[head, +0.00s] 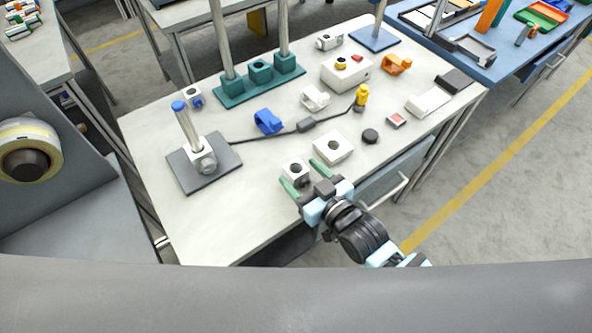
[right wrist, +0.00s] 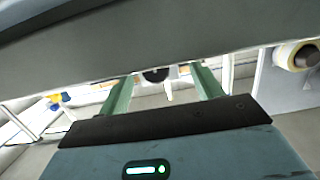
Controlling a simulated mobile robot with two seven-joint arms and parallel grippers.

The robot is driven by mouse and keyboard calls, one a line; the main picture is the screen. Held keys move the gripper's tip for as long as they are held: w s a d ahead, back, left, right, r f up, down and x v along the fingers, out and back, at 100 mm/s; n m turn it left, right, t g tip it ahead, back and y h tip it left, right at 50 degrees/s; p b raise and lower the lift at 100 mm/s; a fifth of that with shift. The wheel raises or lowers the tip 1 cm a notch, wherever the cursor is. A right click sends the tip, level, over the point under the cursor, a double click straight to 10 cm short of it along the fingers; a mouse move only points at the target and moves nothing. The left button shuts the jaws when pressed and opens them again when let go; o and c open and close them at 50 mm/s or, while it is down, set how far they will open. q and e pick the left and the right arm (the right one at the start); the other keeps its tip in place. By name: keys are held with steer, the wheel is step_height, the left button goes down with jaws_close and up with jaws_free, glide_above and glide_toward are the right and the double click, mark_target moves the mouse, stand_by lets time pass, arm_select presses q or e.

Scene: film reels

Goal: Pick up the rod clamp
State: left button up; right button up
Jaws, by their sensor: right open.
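A small pale block with a dark round hole (head: 294,168), which may be the rod clamp, sits near the table's front edge. My right gripper (head: 303,175) is open, with its green fingers on either side of this block in the head view. The right gripper's fingers (right wrist: 160,88) also show apart in the right wrist view, with a dark round shape behind them. Whether the fingers touch the block I cannot tell. Other clamp-like parts are a blue one (head: 267,122), a white one (head: 314,97) and an orange one (head: 397,65). My left gripper is out of view.
A dark base with an upright rod (head: 189,125) stands at the left of the pale table (head: 215,228). A white block with a hole (head: 333,147) and a black knob (head: 370,136) lie near my right gripper. A teal stand (head: 259,79) with rods is behind. The table's front-left is clear.

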mark_target(298, 161)
steer(key=shift+x, duration=0.95)
steer(key=c, duration=1.2)
steer(key=shift+o, duration=0.2)
steer(key=shift+r, duration=0.2)
steer(key=shift+r, duration=0.6)
step_height(298, 161, up, 2)
steer(key=shift+r, duration=0.25)
steer(key=s+d, duration=1)
steer(key=d, duration=0.2)
steer(key=shift+d+r+b, duration=0.25)
steer(key=shift+r+b, duration=0.1)
steer(key=shift+r, duration=0.15)
